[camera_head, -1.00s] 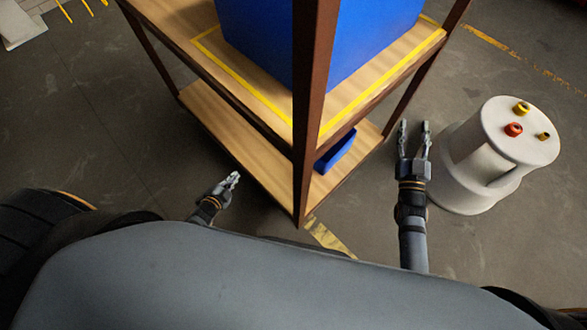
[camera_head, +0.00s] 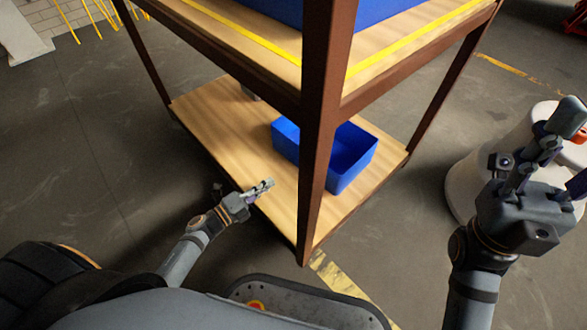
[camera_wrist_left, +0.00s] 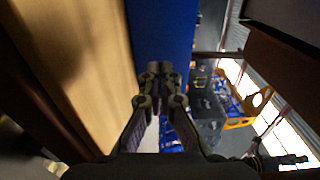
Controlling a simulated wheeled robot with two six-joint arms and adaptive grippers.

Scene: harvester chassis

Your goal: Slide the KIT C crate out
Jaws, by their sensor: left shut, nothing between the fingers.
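An open-topped blue crate (camera_head: 352,152) stands on the lower wooden shelf, partly hidden behind the rack's front post. A larger blue crate (camera_head: 388,10) stands on the upper shelf, cut off by the top of the picture. I can read no KIT C label on either. My left gripper (camera_head: 266,185) is shut and empty at the lower shelf's left front edge, apart from the small crate. In the left wrist view its closed fingers (camera_wrist_left: 161,70) point toward a blue surface (camera_wrist_left: 160,35). My right gripper (camera_head: 577,150) is raised at the right, its fingers apart and empty.
The rack's dark brown post (camera_head: 323,120) stands between me and the shelves. The lower shelf (camera_head: 222,125) has bare wood left of the small crate. A white cylinder (camera_head: 467,185) stands at the right.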

